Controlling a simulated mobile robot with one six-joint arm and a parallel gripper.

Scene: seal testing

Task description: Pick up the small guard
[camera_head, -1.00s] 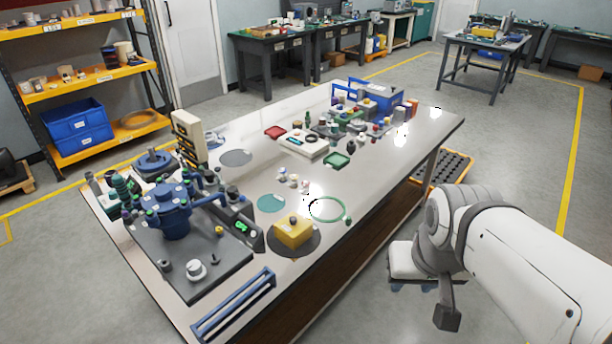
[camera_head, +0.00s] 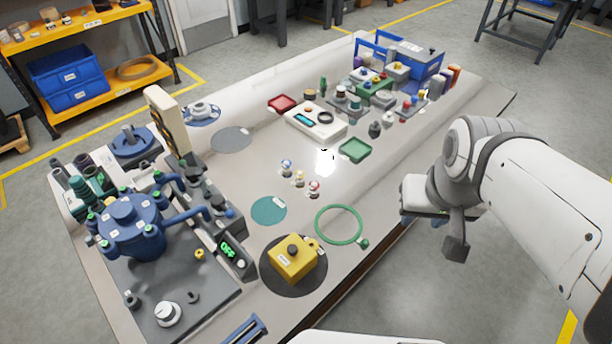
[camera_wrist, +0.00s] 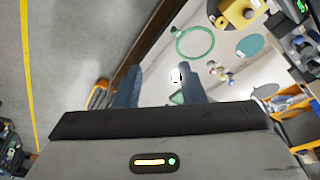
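No part is marked as the small guard; the likeliest match is a yellow block with a dark knob on top (camera_head: 293,258), but I cannot be sure. It stands on a dark round pad (camera_head: 318,284) at the table's near edge, and shows at the top of the wrist view (camera_wrist: 232,14). My gripper is off the table's right side in the head view, its fingers mostly hidden there. In the wrist view my gripper (camera_wrist: 160,66) has two blue-grey fingers wide apart with nothing held. The yellow block is well beyond the fingers, up and to the right.
A green ring (camera_head: 318,228) lies right of the yellow block. A blue pressure vessel (camera_head: 132,228) stands on a grey plate at left. Several small knobbed parts (camera_head: 300,179) sit mid-table. A green tray (camera_head: 355,150) and red tray (camera_head: 282,104) lie farther back.

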